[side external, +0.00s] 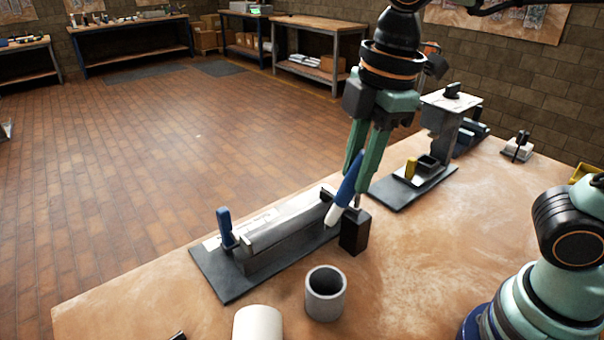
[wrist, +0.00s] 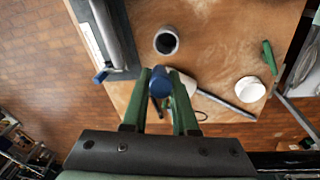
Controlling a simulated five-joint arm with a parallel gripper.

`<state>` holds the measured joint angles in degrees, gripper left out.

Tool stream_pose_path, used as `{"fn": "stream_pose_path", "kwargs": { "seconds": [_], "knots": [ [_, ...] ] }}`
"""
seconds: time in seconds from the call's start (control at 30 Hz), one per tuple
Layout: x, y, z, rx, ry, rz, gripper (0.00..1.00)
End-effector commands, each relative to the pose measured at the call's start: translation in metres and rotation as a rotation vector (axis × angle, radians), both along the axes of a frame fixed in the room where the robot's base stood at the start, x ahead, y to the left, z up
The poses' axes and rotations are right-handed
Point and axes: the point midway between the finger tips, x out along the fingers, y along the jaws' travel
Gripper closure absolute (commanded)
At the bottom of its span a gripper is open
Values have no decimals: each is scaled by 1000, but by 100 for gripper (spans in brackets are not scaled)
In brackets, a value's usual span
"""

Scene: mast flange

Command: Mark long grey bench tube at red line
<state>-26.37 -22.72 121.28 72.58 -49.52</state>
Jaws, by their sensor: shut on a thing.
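My gripper (side external: 362,160) is shut on a blue marker (side external: 347,180) with a white lower end. The marker hangs tilted, its lower end toward the left near the right end of the fixture. I cannot tell whether it touches anything. In the wrist view my gripper (wrist: 160,85) has the blue marker (wrist: 160,83) between its green fingers. The long grey bench tube (side external: 285,223) appears to lie in the fixture on a dark base plate (side external: 218,284). Part of it shows in the wrist view (wrist: 106,30). I cannot see a red line.
A blue handle (side external: 226,228) stands at the fixture's left end, a black block (side external: 355,232) at its right. A short grey tube (side external: 326,306) stands upright in front. A white cylinder (side external: 257,324) is at the front edge. Another fixture (side external: 400,196) stands behind right.

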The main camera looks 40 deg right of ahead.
Motion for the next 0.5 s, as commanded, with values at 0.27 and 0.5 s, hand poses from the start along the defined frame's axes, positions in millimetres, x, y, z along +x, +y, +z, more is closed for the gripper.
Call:
{"fn": "stream_pose_path", "kwargs": {
  "seconds": [0.27, 0.5],
  "knots": [
    [35, -7, 8, -25, 33, 2, 100],
    [95, -27, -2, -56, 91, 16, 100]
  ]
}}
